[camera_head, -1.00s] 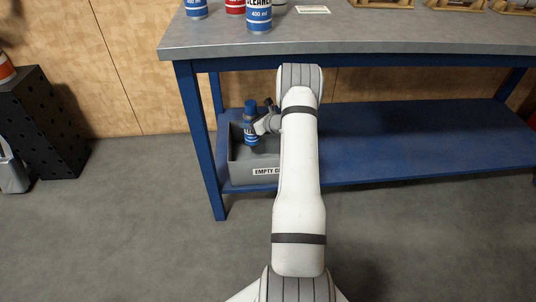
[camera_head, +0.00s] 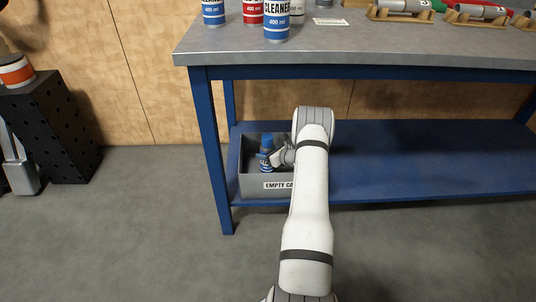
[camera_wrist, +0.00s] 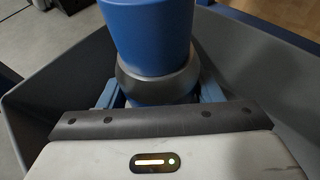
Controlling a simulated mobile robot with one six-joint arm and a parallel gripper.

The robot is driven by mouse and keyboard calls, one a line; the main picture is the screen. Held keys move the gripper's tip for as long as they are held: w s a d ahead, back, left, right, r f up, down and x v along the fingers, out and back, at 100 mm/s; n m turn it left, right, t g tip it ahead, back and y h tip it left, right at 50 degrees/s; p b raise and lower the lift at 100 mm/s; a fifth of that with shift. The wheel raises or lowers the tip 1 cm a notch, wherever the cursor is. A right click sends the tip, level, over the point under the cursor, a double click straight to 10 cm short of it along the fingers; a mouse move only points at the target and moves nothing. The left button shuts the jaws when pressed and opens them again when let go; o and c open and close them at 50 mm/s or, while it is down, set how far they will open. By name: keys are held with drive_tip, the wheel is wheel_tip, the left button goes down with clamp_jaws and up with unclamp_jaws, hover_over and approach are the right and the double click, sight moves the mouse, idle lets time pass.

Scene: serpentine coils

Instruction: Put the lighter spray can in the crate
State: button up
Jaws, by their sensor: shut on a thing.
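A blue spray can (camera_head: 266,160) is upright inside the grey crate (camera_head: 262,187), whose front label reads "EMPTY CA" before my arm hides the rest. My gripper (camera_head: 274,158) is shut on this can, with its jaws down inside the crate. In the wrist view the blue can (camera_wrist: 152,30) shows its cap and grey shoulder between the fingers (camera_wrist: 165,98), with crate walls (camera_wrist: 270,65) on both sides. Whether the can's base touches the crate floor is hidden. Other cans stand on the bench top: blue-labelled ones (camera_head: 277,22) (camera_head: 213,10) and a red one (camera_head: 252,12).
The crate stands at the left end of the blue lower shelf (camera_head: 420,150), close to the blue bench leg (camera_head: 214,150). The grey bench top (camera_head: 350,45) overhangs it. The shelf to the right is clear. A black perforated cabinet (camera_head: 45,125) stands at the left.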

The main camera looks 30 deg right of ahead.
drive_tip(key=shift+f, duration=0.1)
drive_tip(key=o, duration=1)
drive_tip(key=shift+o, duration=0.2)
